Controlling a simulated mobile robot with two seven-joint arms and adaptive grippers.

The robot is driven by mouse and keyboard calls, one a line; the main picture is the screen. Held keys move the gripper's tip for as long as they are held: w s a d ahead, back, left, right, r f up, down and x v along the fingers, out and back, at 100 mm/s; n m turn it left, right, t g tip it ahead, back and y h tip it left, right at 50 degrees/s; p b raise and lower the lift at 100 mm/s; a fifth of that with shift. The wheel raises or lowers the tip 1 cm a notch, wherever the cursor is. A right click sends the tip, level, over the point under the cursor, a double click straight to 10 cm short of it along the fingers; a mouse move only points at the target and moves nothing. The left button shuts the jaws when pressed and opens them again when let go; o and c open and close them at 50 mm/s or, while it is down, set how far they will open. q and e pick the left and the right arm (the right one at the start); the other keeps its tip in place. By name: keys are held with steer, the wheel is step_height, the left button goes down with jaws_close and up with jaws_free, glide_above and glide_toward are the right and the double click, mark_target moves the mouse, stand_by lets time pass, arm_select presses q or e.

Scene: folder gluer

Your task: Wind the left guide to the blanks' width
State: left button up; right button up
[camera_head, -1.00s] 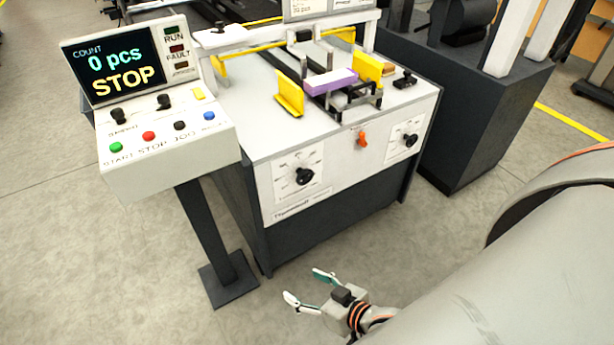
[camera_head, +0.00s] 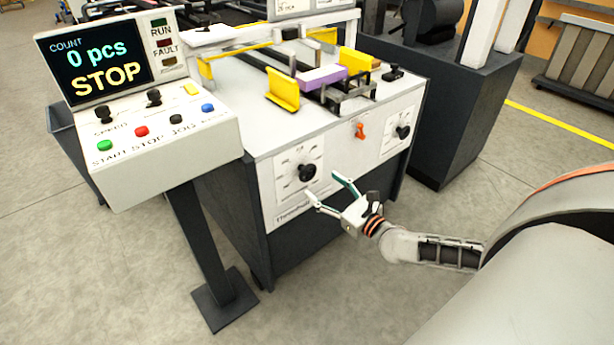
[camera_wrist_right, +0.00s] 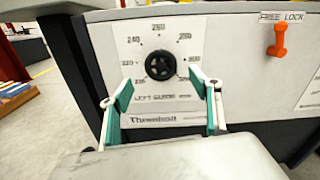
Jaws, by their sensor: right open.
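The left guide knob (camera_head: 307,173) is a black hand knob on a white scale plate on the machine's front panel. In the right wrist view the knob (camera_wrist_right: 159,66) sits above the words LEFT GUIDE, ringed by numbers. My right gripper (camera_head: 325,187) is open and empty in front of the panel, just below and to the right of the knob. In the wrist view its fingers (camera_wrist_right: 160,92) stand apart, below and either side of the knob, not gripping it. The yellow left guide (camera_head: 284,92) stands on the machine top beside the purple blanks (camera_head: 322,77). My left gripper is not in view.
An orange lever (camera_head: 360,130) marked FREE LOCK in the wrist view (camera_wrist_right: 278,42) is right of the scale. A second knob (camera_head: 403,131) is farther right. The control console (camera_head: 165,150) reads STOP and 0 pcs. The floor in front is clear.

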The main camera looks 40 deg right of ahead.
mark_target(309, 174)
steer(key=shift+w+a+b, duration=0.15)
steer(key=shift+w+b, duration=0.05)
steer(key=shift+w, duration=1.75)
steer(key=shift+w+a+b, duration=0.1)
steer(key=shift+w+b, duration=0.1)
steer(key=shift+w, duration=1.75)
steer(key=c, duration=1.1)
